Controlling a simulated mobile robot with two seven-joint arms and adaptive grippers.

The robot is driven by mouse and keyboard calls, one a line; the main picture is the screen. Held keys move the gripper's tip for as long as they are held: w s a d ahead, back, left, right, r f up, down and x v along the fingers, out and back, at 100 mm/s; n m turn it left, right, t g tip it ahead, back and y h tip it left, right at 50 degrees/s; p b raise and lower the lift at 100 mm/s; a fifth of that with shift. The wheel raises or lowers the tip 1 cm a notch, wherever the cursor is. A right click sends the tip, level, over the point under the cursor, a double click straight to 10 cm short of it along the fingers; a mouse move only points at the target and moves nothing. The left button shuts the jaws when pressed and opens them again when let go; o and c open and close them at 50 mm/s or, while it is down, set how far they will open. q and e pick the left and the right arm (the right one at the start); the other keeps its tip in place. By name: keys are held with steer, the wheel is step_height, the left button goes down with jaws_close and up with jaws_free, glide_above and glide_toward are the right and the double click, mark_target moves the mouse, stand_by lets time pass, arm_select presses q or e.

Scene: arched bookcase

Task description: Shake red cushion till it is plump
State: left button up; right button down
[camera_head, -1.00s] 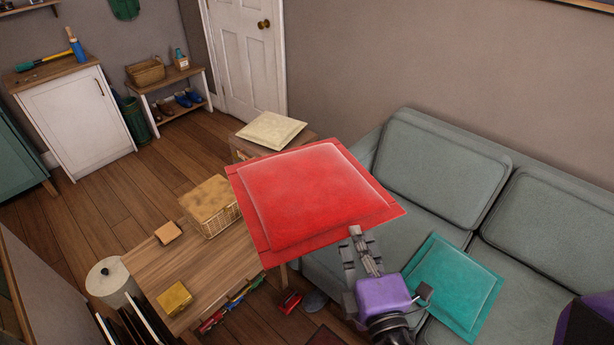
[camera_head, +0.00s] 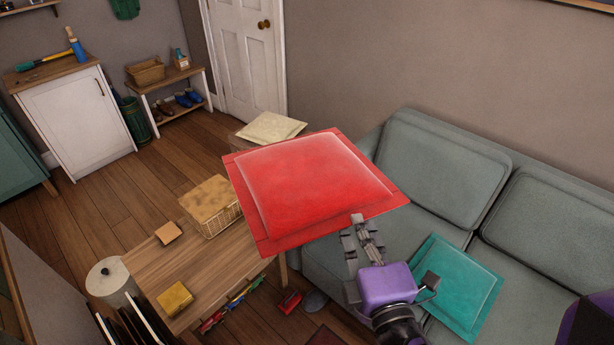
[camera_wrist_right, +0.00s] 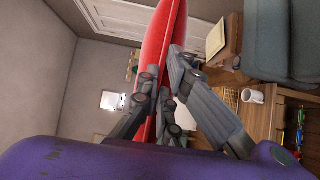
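The red cushion (camera_head: 315,185) is held in the air above the space between the wooden table and the sofa, its broad face up and a flat border around its raised middle. My right gripper (camera_head: 360,222) is at its near right edge. In the right wrist view the fingers (camera_wrist_right: 160,95) close on the cushion (camera_wrist_right: 162,50) from both sides, and it shows edge-on between them. My left gripper is not in view.
A grey-green sofa (camera_head: 440,160) with a teal cushion (camera_head: 455,280) stands at right. The wooden table (camera_head: 200,265) at lower left bears a basket (camera_head: 212,205) and small blocks. A cream cushion (camera_head: 270,127) lies behind the red one.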

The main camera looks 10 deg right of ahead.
steer(key=shift+r, duration=0.6)
steer(key=shift+f, duration=0.1)
